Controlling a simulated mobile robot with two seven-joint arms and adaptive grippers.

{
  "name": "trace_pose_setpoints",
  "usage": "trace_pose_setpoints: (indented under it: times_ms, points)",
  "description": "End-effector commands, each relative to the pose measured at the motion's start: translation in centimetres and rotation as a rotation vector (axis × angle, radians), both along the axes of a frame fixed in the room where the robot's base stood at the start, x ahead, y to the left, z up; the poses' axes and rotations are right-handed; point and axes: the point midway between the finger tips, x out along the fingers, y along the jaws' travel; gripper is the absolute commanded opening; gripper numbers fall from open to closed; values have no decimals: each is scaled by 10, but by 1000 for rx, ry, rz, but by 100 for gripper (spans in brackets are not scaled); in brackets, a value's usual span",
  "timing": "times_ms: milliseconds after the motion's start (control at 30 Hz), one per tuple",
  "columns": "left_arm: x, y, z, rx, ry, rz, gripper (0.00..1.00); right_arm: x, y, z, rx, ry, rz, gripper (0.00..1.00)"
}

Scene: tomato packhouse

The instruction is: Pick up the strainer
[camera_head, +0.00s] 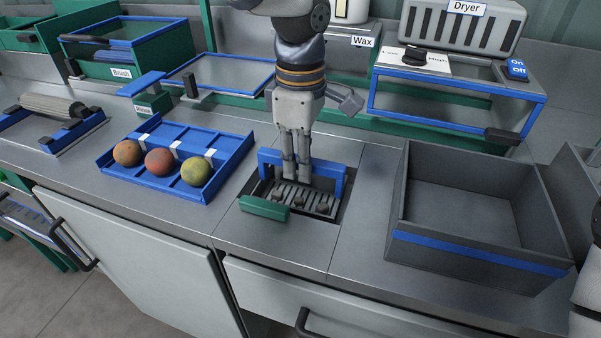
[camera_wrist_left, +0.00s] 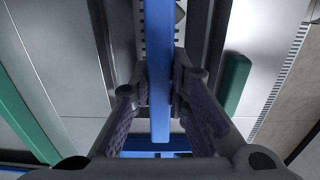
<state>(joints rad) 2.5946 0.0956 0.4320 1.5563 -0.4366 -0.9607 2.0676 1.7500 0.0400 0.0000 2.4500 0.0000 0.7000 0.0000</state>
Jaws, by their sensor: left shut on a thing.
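The strainer (camera_head: 337,187) has a blue arched handle over a grey slatted part and sits in a recess in the metal counter. My left gripper (camera_head: 296,172) points down at the handle from above, with its fingers closed around the blue bar. In the left wrist view the blue handle bar (camera_wrist_left: 159,70) runs between the two finger pads of my left gripper (camera_wrist_left: 160,92). The fingers hide the middle of the handle in the head view. My right gripper is not in view.
A green block (camera_head: 263,209) lies at the recess's front edge. A blue tray (camera_head: 232,150) with three round fruits stands to the left. A large grey open bin (camera_head: 480,253) stands to the right. A dryer (camera_head: 465,27) and blue-framed stand (camera_head: 455,88) are behind.

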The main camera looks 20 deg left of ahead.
Motion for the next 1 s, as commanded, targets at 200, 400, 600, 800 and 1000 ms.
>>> trace_pose_setpoints:
  times_ms: [200,400,600,800,1000]
  points:
    - [1,0,14,1,-4,2,0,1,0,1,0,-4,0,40]
    - [-8,-3,45,2,-6,0,0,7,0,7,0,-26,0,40]
    - [-32,-13,78,2,-13,-1,0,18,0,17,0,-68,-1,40]
    - [-68,-29,103,4,-4,-2,0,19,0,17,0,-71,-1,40]
    - [-111,-47,122,-3,1,-2,0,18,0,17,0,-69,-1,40]
